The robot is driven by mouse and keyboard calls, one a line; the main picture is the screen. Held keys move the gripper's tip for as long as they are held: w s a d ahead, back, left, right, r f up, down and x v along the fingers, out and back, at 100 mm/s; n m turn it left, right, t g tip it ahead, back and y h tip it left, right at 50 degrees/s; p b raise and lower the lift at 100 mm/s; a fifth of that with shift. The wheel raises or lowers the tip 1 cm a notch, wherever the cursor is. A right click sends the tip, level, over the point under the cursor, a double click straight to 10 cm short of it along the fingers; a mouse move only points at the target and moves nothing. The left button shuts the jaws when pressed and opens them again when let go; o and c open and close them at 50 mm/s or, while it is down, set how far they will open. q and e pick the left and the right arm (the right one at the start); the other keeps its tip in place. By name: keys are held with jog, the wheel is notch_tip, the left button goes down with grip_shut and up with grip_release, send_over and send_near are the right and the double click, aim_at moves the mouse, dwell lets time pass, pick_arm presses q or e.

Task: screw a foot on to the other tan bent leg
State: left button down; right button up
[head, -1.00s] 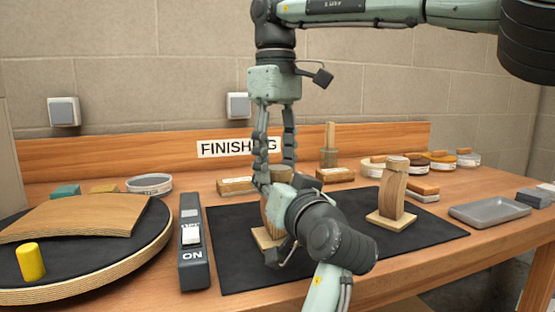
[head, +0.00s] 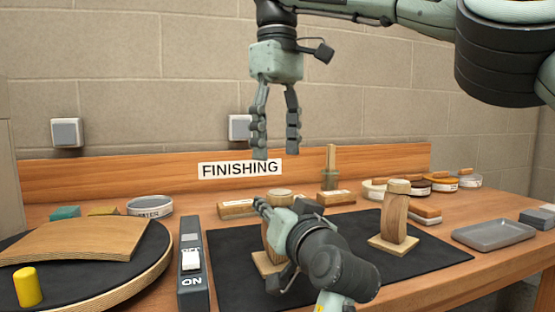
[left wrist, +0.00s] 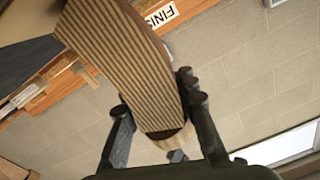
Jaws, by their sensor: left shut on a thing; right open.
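One tan bent leg (head: 270,238) stands upright on a small wooden base (head: 267,262) on the black mat, partly hidden by my left arm. My left gripper (head: 277,216) is shut on this leg; the left wrist view shows its fingers (left wrist: 153,93) either side of the striped laminated edge (left wrist: 125,55). A round wooden foot (head: 279,192) sits on the leg's top end; how tightly it is seated cannot be told. My right gripper (head: 276,151) is open and empty, above the foot and apart from it. The other tan bent leg (head: 394,216) stands at right, with a foot (head: 398,187) on top.
A switch box (head: 191,262) lies left of the black mat (head: 340,268). A round turntable (head: 150,262) carries a curved wooden panel (head: 75,238) and a yellow cylinder (head: 27,286). A grey tray (head: 493,235) is at right. Blocks and tins line the back.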

pick_arm(q)
jog(key=c, duration=1.1)
grip_release()
jog(key=shift+c, duration=0.2)
jog(key=v, duration=1.2)
